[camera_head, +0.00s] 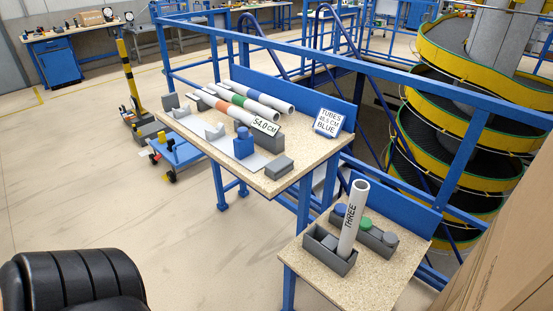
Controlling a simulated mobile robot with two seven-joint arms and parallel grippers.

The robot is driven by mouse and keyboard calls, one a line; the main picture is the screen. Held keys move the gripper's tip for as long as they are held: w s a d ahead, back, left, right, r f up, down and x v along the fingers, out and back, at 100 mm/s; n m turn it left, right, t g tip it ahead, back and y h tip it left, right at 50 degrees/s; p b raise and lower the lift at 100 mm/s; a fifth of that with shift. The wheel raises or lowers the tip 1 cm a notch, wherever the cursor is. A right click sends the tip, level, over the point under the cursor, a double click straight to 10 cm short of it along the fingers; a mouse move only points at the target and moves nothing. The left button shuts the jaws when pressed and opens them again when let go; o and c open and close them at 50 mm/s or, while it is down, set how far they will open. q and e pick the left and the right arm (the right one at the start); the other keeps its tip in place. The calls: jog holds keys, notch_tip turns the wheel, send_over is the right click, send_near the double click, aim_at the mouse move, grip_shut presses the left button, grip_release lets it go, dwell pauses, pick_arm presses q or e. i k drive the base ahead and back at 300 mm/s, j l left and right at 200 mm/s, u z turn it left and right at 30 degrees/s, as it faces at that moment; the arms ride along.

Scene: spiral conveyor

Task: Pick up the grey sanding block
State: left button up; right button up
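A grey block (279,168) with a flat, lighter top lies at the front right corner of the larger speckled table (300,172), and it looks like the sanding block. Other grey pieces show too: a small block (170,102) at the table's left end, and a block (329,241) inside a dark grey open bin on the lower table. I cannot tell for certain which one is the sanding block. Neither of my grippers shows in this view.
Tubes (262,104) with coloured bands, a blue block (244,143) and a sign (329,122) share the table. The lower table holds a dark bin (343,264) and an upright tube (352,218) marked THREE. Blue railings and cardboard (510,240) bound the right side.

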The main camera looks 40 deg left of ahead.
aim_at(275, 169)
jog(key=i+j, duration=0.1)
jog(key=j, duration=0.25)
jog(key=i+j, duration=0.15)
jog(key=j, duration=0.2)
jog(key=i+j, duration=0.1)
jog(key=j, duration=0.3)
jog(key=i+j, duration=0.1)
jog(key=j, duration=0.25)
